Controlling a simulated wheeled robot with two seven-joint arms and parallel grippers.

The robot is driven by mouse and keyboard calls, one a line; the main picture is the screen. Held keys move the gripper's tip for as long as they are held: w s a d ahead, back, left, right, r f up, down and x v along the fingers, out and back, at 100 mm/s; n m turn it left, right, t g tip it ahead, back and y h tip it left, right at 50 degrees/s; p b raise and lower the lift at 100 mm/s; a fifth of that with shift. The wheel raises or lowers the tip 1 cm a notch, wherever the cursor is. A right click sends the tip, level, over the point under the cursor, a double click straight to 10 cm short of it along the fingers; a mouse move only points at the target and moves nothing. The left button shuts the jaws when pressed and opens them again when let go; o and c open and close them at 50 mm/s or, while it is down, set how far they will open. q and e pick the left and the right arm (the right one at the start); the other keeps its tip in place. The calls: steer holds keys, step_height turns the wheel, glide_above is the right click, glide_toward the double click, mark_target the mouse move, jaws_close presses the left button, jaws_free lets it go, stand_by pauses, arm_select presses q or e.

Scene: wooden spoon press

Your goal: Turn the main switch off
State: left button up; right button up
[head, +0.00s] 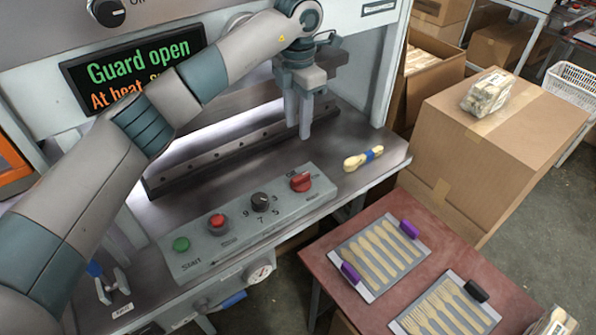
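A red rotary knob (301,182) sits at the right end of the sloped grey control panel (286,212); it looks like the main switch, but its small label and exact setting are too small to read surely. My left gripper (299,130) points downward above the press bed, behind and above the red knob and apart from it. Its two fingers are close together with nothing visible between them; whether they are fully shut is unclear. A black knob (107,12) on the upper machine face is partly cut off, with a cropped label beside it. My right gripper is out of view.
The panel also carries a black numbered dial (260,201), a red button (217,221) and a green START button (181,244). Tied wooden spoons (363,158) lie right of the panel. The display (130,72) reads "Guard open". A red table (328,266) stands in front.

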arm_select(q)
steer(key=p, duration=0.7)
glide_toward(298, 177)
step_height(298, 177, down, 7)
steer(key=shift+r, duration=0.1)
steer(key=shift+f, duration=0.65)
jaws_close()
